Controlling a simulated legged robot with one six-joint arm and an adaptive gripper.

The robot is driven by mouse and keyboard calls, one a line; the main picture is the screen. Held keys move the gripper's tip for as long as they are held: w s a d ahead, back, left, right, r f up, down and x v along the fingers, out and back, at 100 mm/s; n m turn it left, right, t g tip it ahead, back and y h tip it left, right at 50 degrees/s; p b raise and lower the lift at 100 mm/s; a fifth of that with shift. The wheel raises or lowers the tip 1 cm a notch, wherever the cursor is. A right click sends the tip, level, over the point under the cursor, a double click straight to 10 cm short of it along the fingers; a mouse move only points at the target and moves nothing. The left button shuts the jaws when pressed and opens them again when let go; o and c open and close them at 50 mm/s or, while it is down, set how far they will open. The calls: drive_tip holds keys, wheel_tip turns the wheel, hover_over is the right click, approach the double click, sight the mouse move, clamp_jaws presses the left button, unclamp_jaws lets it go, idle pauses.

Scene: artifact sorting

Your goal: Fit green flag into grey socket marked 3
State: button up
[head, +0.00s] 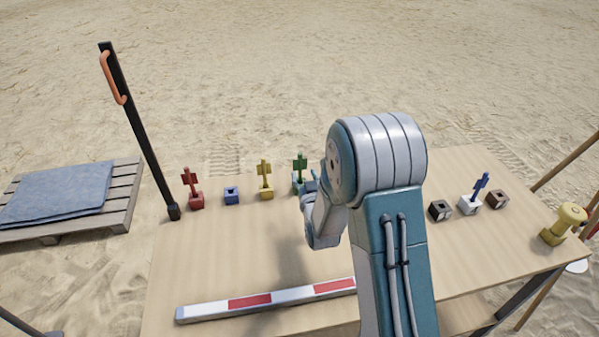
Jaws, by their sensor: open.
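The green flag (300,161) stands upright in a green socket block at the back of the table, just left of my arm. My gripper (312,183) is beside the green block's right side, small and partly hidden by my wrist. It looks open, with nothing seen in it; whether it touches the flag or block I cannot tell. No grey socket marked 3 can be made out; my arm covers the middle of the table.
A red flag (190,180), an empty blue block (231,195) and a yellow flag (264,173) line the left. Black (440,211), white (468,206) and brown (497,199) blocks stand right; the white holds a blue flag (481,186). A red-white bar (265,301) lies in front.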

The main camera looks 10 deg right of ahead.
sight(300, 157)
drive_tip(key=shift+w+d+f, duration=0.15)
drive_tip(key=shift+w, duration=1.55)
drive_tip(key=shift+w+d+f, duration=0.1)
drive_tip(key=shift+w, duration=1.55)
drive_tip(key=shift+w+d+f, duration=0.15)
drive_tip(key=shift+w, duration=1.55)
clamp_jaws()
